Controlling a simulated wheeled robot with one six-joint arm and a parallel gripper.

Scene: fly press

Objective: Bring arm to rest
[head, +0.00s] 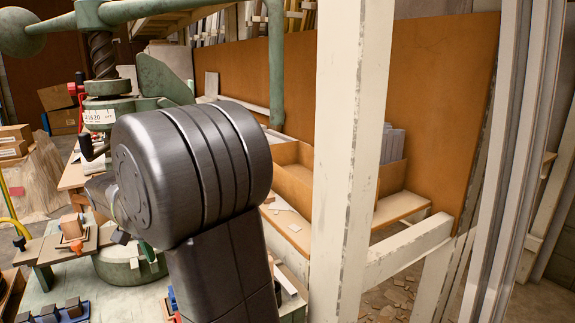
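A large dark joint of my arm fills the middle of the head view, with its link running down to the bottom edge. My gripper does not show; the arm joint may hide it. The green fly press (165,80) stands behind and to the left of the arm. Its dark screw (103,55) is upright, and a ball weight (20,33) sits on its handle at the upper left. A white numbered collar (98,117) is below the screw. Much of the press's lower part is hidden by my arm.
A whitish post (345,170) stands close on the right, with a crossbar (410,250). Behind it are a brown panel (440,100) and a wooden bin (292,180). A small brown block (71,226) and a blue tray (72,314) are at lower left. Cardboard boxes (57,105) stand further back.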

